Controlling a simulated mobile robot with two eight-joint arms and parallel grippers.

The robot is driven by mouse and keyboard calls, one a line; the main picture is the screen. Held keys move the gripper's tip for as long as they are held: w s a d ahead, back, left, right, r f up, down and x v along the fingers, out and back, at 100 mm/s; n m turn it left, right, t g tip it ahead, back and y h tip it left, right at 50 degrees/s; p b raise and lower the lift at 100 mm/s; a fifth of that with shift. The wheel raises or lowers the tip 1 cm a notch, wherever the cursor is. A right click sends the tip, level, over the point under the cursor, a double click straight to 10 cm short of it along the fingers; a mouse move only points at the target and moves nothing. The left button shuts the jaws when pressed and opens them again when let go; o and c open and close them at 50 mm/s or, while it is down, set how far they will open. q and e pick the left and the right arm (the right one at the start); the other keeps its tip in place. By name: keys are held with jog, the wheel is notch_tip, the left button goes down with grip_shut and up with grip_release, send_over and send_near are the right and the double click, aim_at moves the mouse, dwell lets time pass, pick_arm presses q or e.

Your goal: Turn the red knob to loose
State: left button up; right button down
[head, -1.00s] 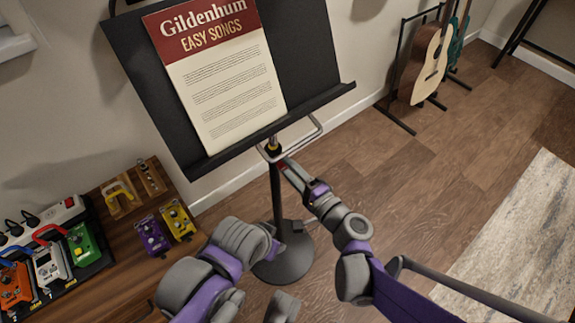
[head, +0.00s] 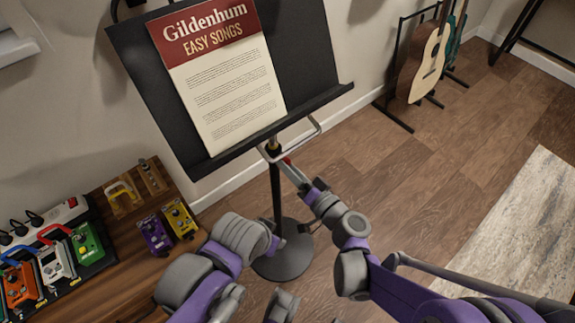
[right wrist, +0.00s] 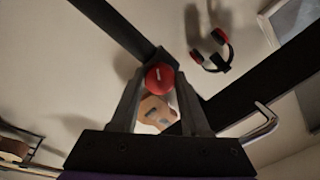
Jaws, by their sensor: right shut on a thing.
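The red knob (right wrist: 160,79) is round with a small white mark. In the right wrist view it sits between the two fingers of my right gripper (right wrist: 160,86), which is shut on it. In the head view the right gripper (head: 285,161) reaches the top of the stand's pole, just below the black music stand (head: 309,54); only a bit of red shows there, and the fingers hide most of the knob. My left arm is at the lower middle of the head view, below the stand's tray. Its fingers cannot be made out clearly.
A songbook (head: 222,90) rests on the stand. A wooden pedal table (head: 117,258) with several pedals is at the lower left. Guitars (head: 424,62) stand at the upper right, near a pale rug (head: 520,225). A red-and-black headset (right wrist: 212,52) shows in the right wrist view.

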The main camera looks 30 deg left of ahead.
jog(key=shift+n, duration=0.3)
jog(key=shift+c, duration=1.9)
grip_release()
jog(key=v, duration=1)
jog(key=shift+s+d, duration=0.2)
jog(key=shift+d, duration=0.15)
